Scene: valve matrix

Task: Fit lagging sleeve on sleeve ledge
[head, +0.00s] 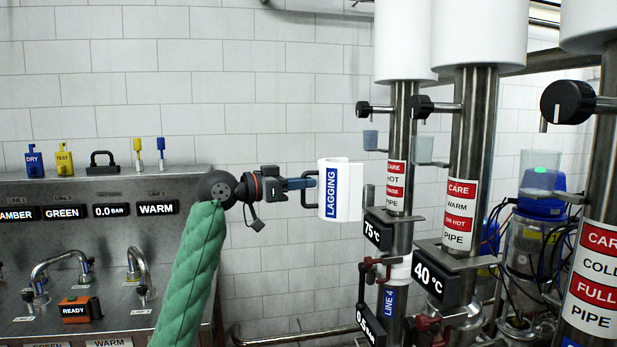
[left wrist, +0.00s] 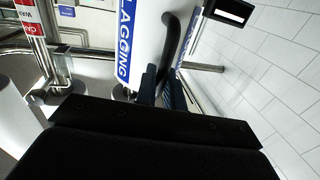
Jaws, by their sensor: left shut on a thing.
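The lagging sleeve (head: 345,190) is a white, open-sided sleeve with a blue LAGGING label and a dark handle on its left side. A small grey ledge (head: 393,215) juts from the left pipe, a little lower right of the sleeve. I cannot tell whether it is the sleeve ledge. My right gripper is out of view.
Further pipes carry a similar ledge (head: 452,258), black knobs (head: 421,107) and temperature displays (head: 434,277). A grey panel (head: 110,245) with taps and coloured tags stands left. A blue-topped device (head: 541,190) with cables stands right. Tiled wall lies behind the sleeve.

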